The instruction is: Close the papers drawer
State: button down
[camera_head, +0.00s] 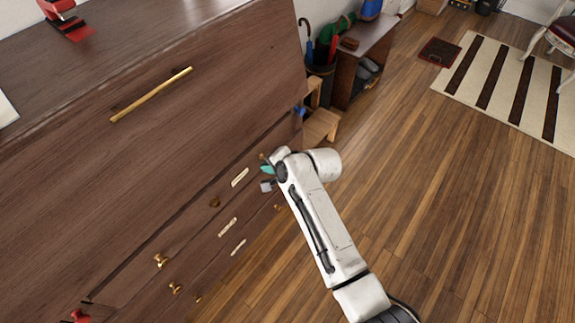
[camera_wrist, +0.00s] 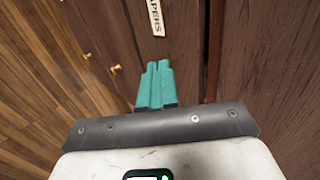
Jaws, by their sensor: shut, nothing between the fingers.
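A label reading "APERS", its first letter cut off by the frame (camera_wrist: 156,17), is on a brown wooden drawer front in the wrist view. The papers drawer (camera_wrist: 180,30) has a dark gap along its right side in that view; how far it stands out I cannot tell. My gripper (camera_wrist: 155,80) has teal fingers pressed together and empty, close in front of this front. In the head view my gripper (camera_head: 266,171) is at the dresser's right part, beside the upper label (camera_head: 240,177). Contact with the wood is unclear.
The dresser has a gold bar handle (camera_head: 150,95), small brass knobs (camera_head: 160,260) and lower labels (camera_head: 228,227). A red object (camera_head: 66,15) is on its top. A wooden stool (camera_head: 320,126) and a shoe bench (camera_head: 362,52) stand beyond.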

jog(key=v, duration=0.8)
jog(key=shift+p, duration=0.45)
jog(key=shift+s+d+f, duration=0.1)
jog(key=shift+d+f, duration=0.05)
jog(key=s+d+f+n+g+h, duration=0.1)
jog(key=s+d+n+g+h, duration=0.1)
jog(key=s+d, duration=1.2)
jog(key=s+d+f+n+g+h, duration=0.2)
jog(key=s+d+n+h, duration=0.3)
jog(key=s+d, duration=0.9)
jog(key=s, duration=0.7)
jog(key=shift+s+f+g+h, duration=0.2)
jog(key=shift+f+g+h, duration=0.1)
jog(key=shift+g, duration=0.1)
